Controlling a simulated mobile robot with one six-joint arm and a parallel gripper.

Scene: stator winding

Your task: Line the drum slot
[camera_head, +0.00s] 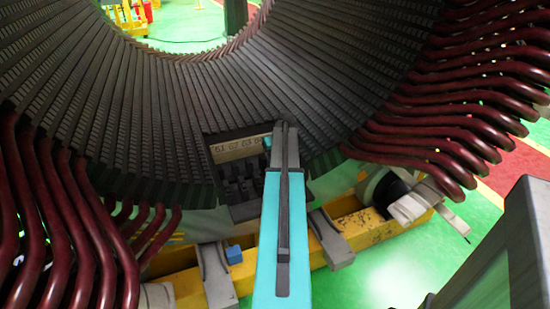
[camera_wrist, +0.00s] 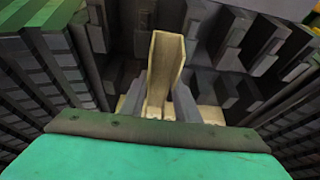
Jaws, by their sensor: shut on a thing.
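The drum (camera_head: 120,100) is a large dark grey ring with many narrow slots; it fills the upper left and middle of the head view. My gripper (camera_head: 284,135) reaches up over its lower inner face, beside a recessed opening. In the wrist view a beige folded channel strip, the slot liner (camera_wrist: 165,68), stands upright between dark grey blocks of the drum (camera_wrist: 60,70). My gripper is shut on the liner near its lower end.
A beige numbered strip (camera_head: 240,149) lies along the recess, left of my gripper. Dark red winding bars (camera_head: 70,220) stick out at the left, and more (camera_head: 470,110) at the right. A yellow support frame (camera_head: 350,228) with grey blocks stands below. Green floor shows at the lower right.

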